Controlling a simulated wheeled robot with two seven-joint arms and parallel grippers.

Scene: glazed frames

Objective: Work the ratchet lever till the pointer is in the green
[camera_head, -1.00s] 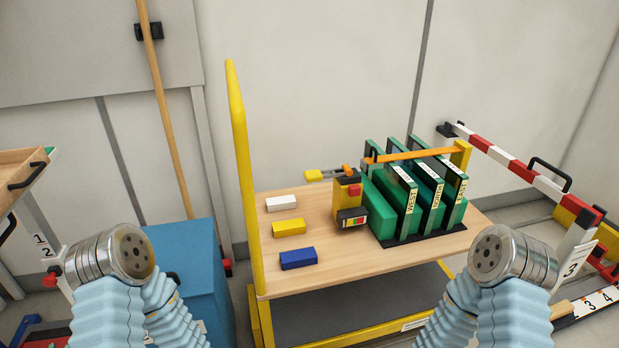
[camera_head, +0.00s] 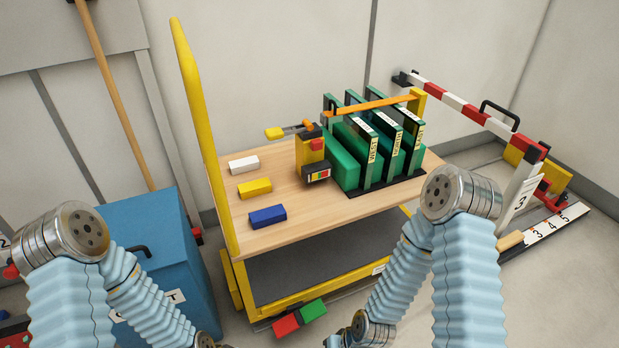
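The ratchet tensioner (camera_head: 311,150) is a small yellow unit with a red block on its front, at the left end of an orange strap (camera_head: 370,105). Its lever (camera_head: 292,130) reaches out to the left and ends in a yellow grip (camera_head: 274,133). A small dark gauge (camera_head: 317,174) with red, yellow and green bands sits low on the front; its pointer is too small to make out. The strap runs over several green-edged glazed frames (camera_head: 391,145). My two blue-sleeved arms show at lower left and lower right, but both grippers are out of view, well short of the lever.
The frames stand on a wooden-topped yellow cart (camera_head: 285,228). White (camera_head: 244,165), yellow (camera_head: 254,188) and blue (camera_head: 267,216) blocks lie on its left part. A tall yellow post (camera_head: 205,130) rises at its left. A blue bin (camera_head: 165,250) stands left; a red-white barrier (camera_head: 470,112) stands right.

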